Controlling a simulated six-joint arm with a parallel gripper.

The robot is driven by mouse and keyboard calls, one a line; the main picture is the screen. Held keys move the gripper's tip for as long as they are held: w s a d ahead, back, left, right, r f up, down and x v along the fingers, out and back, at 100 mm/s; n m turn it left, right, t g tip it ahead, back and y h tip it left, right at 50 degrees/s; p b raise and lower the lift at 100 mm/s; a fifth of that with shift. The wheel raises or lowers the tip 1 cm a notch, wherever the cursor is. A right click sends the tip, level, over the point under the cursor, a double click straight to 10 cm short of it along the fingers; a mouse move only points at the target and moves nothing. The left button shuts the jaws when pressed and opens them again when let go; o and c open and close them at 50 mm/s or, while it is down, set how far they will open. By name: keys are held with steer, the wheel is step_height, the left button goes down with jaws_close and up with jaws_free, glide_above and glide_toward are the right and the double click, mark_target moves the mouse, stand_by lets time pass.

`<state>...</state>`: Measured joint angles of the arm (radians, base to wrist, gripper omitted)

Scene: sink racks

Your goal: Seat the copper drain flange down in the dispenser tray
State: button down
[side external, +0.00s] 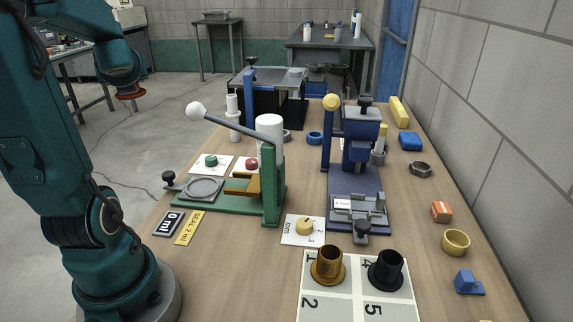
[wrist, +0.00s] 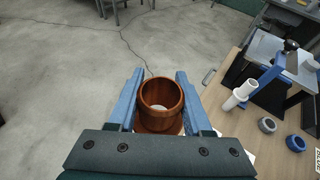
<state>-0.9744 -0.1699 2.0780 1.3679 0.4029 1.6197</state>
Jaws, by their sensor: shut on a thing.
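The copper drain flange (wrist: 160,118) is held between the two blue fingers of my gripper (wrist: 160,76) in the wrist view, with its open collar facing the camera. In the side external view the flange (side external: 130,95) shows as a small copper rim under my wrist at the upper left, high over the floor and away from the table.
A blue press (side external: 358,165) stands right of the dispenser. A brass flange (side external: 327,268) and a black flange (side external: 386,272) stand on a numbered sheet (side external: 345,300) in front. Loose blocks and rings line the right table edge. Bare floor (wrist: 60,100) lies under my gripper.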

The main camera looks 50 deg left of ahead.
steer(key=w+d+f+m+t, duration=0.1)
steer(key=w+d+f, duration=0.2)
steer(key=f, duration=0.2)
steer(key=w+d+f+m+t+h, duration=0.1)
steer(key=w+d+f+t, duration=0.1)
steer(key=f, duration=0.3)
steer(key=w+d+f+m+t, duration=0.1)
steer(key=w+d+f+m, duration=0.1)
steer(key=w+d+f, duration=0.1)
steer(key=shift+w+d+f+h, duration=0.2)
steer(key=shift+w+f, duration=0.2)
steer(key=shift+f, duration=0.3)
steer(key=shift+w+d+f+h, duration=0.1)
steer(key=shift+w+d+f, duration=0.2)
steer(key=shift+f, duration=0.35)
glide_above(204, 182)
steer(key=shift+a+f, duration=0.1)
steer(key=shift+f, duration=2.15)
steer(key=shift+f, duration=1.1)
steer(key=shift+c, duration=1.2)
jaws_free()
steer(key=shift+r, duration=0.1)
